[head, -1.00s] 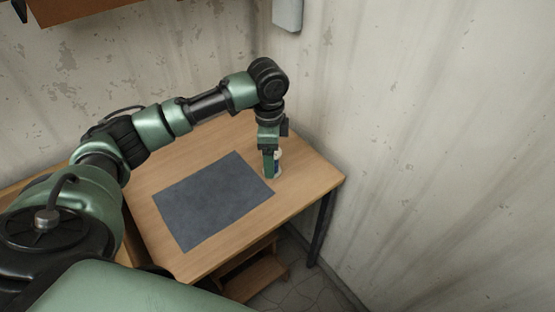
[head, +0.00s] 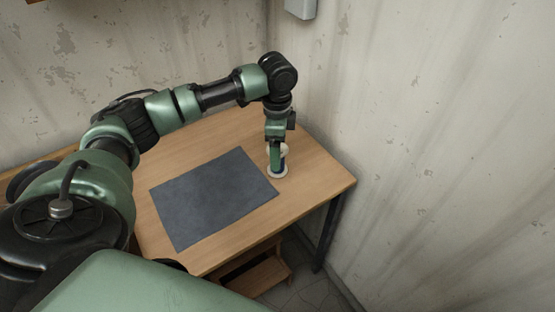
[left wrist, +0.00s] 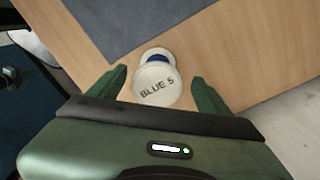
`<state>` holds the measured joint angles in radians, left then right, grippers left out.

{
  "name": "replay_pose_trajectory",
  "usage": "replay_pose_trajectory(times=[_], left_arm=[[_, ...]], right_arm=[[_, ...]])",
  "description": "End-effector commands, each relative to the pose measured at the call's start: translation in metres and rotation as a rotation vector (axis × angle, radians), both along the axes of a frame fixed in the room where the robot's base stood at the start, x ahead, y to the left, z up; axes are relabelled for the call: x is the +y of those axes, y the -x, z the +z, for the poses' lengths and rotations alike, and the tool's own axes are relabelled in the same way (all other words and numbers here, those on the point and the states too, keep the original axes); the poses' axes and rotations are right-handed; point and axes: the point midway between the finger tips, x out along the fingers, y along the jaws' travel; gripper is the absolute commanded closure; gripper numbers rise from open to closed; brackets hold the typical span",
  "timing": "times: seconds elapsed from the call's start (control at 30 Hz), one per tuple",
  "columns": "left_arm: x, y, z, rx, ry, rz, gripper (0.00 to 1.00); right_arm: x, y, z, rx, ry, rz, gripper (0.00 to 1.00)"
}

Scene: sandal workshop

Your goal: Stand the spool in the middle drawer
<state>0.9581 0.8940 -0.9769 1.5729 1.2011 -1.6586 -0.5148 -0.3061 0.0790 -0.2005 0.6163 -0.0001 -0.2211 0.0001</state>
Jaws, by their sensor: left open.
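The spool (left wrist: 157,82) has pale round ends, blue between them, and a top marked "BLUE 5". It stands upright on the wooden table, and its pale base also shows in the head view (head: 278,173). My left gripper (head: 277,165) is over the spool, pointing down. In the left wrist view its two open fingers (left wrist: 158,93) are on either side of the spool, with gaps showing. The middle drawer cannot be made out in either view. My right gripper is not in view.
A dark grey mat (head: 213,197) lies on the table (head: 312,187) left of the spool. The table's right edge is near a stained wall (head: 440,150). A wooden structure, perhaps a drawer or a step (head: 262,277), shows below the table's front edge.

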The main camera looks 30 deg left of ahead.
Motion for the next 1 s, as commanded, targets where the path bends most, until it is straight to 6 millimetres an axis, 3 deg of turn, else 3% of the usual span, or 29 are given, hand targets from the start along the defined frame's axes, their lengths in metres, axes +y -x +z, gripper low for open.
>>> replay_pose_trajectory(times=[0.3,0.6,0.83,0.9,1.0], left_arm=[[-0.002,0.003,-0.043,0.001,0.0,0.0,0.21],[-0.002,0.003,-0.048,-0.001,0.0,-0.001,0.21],[-0.002,0.003,-0.048,-0.001,0.0,-0.001,0.85],[-0.002,0.003,-0.048,-0.001,0.0,-0.001,0.93],[-0.002,0.003,-0.048,-0.001,0.0,-0.001,0.93]], right_arm=[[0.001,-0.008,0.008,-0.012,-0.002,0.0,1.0],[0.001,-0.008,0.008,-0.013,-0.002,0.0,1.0],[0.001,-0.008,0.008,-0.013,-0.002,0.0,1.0],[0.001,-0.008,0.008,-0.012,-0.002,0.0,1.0],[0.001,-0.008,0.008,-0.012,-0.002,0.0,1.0]])
